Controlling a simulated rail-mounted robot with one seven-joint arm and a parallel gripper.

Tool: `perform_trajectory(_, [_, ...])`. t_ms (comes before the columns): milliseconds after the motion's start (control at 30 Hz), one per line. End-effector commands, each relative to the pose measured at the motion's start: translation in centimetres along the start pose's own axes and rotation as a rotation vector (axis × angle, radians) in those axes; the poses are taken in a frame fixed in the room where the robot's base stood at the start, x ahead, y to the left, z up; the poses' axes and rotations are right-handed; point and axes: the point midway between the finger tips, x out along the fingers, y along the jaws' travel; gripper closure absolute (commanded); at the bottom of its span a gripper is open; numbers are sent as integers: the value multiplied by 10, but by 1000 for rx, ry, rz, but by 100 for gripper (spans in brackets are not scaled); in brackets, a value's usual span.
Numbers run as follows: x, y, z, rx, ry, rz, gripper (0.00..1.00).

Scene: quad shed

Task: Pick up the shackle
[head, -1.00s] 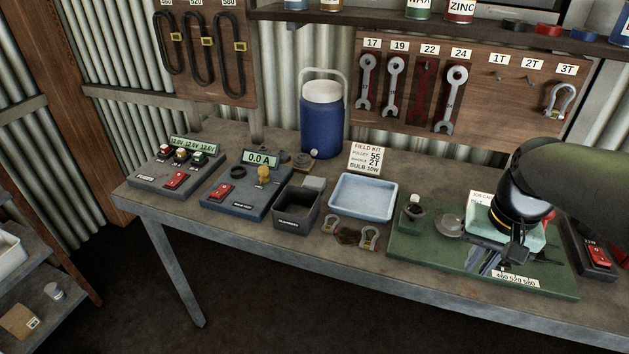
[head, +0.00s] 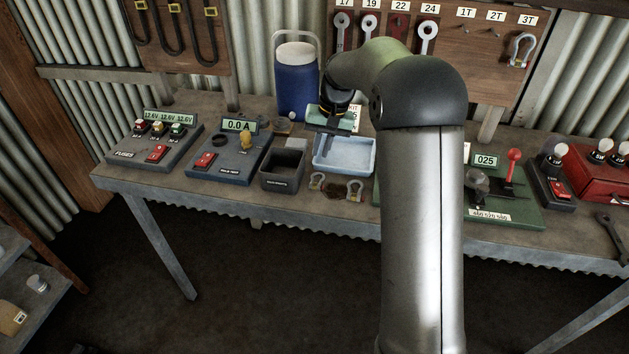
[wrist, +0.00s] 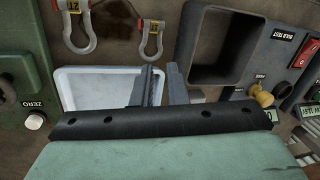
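Two metal shackles lie on the bench's front part. A third shackle (head: 521,50) hangs on the board under 3T. My gripper (wrist: 161,84) is over the blue tray, its two fingers apart with nothing between them. It touches no shackle.
The blue tray (head: 329,167) looks empty below my gripper. The dark bin (head: 284,184) stands to its left, then the ammeter box (head: 219,183). A blue jug (head: 297,85) stands behind. A green board (head: 530,212) with a red lever is at the right.

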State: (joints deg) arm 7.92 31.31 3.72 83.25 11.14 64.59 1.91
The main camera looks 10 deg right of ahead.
Motion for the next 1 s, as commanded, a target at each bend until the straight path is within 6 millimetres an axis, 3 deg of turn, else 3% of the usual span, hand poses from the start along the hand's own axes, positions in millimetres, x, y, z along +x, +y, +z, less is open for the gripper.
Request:
perform_trajectory(100, [20, 0, 0, 0, -3, 0, 87])
perform_trajectory(367, [39, 0, 0, 0, -1, 0, 87])
perform_trajectory(633, [77, 0, 0, -1, -2, 0, 87])
perform_trajectory(967, [86, 1, -1, -1, 2, 0, 87])
perform_trajectory(1000, [86, 1, -1, -1, 2, 0, 98])
